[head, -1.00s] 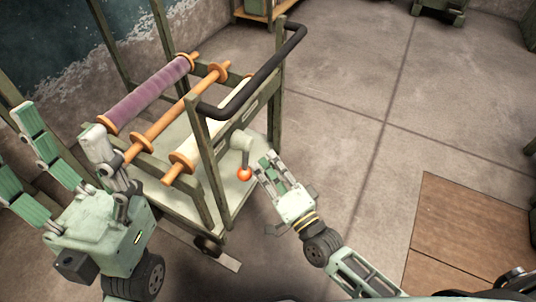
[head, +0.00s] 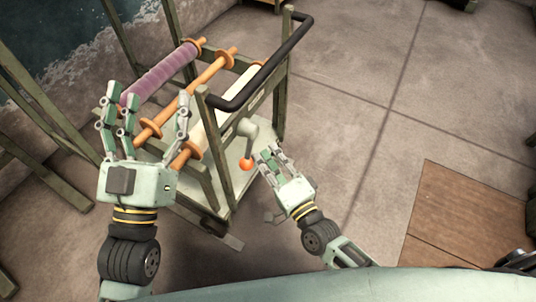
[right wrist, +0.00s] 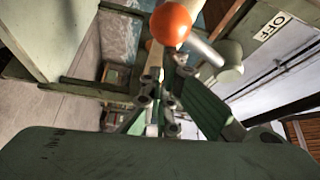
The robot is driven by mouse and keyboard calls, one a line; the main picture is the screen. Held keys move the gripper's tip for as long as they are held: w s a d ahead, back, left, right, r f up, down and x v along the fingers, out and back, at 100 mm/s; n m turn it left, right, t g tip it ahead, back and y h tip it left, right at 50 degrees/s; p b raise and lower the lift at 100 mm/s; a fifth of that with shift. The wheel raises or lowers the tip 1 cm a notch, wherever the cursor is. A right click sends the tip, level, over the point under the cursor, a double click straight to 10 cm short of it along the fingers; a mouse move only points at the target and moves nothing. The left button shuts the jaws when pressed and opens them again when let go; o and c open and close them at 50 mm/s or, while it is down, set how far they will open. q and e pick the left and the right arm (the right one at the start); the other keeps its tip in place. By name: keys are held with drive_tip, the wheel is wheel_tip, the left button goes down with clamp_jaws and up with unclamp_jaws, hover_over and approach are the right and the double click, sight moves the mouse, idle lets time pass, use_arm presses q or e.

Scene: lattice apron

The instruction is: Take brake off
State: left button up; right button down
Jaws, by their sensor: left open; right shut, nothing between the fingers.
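The brake lever is a grey handle (head: 248,130) with an orange ball knob (head: 246,164), mounted on the side of a green cart (head: 226,165). In the head view the lever hangs down. My right gripper (head: 265,152) is shut and empty, just right of the knob. The right wrist view shows the orange knob (right wrist: 171,24) close beyond the fingers; whether they touch cannot be told.
The cart carries a purple roll (head: 158,76), a bare orange spindle (head: 205,83) and a cream roll (head: 210,122). A black push handle (head: 270,65) curves along its top. Brown floor boards (head: 460,225) lie at right. The concrete floor right of the cart is clear.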

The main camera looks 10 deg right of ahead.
idle(0.3)
drive_tip(key=v, duration=1.2)
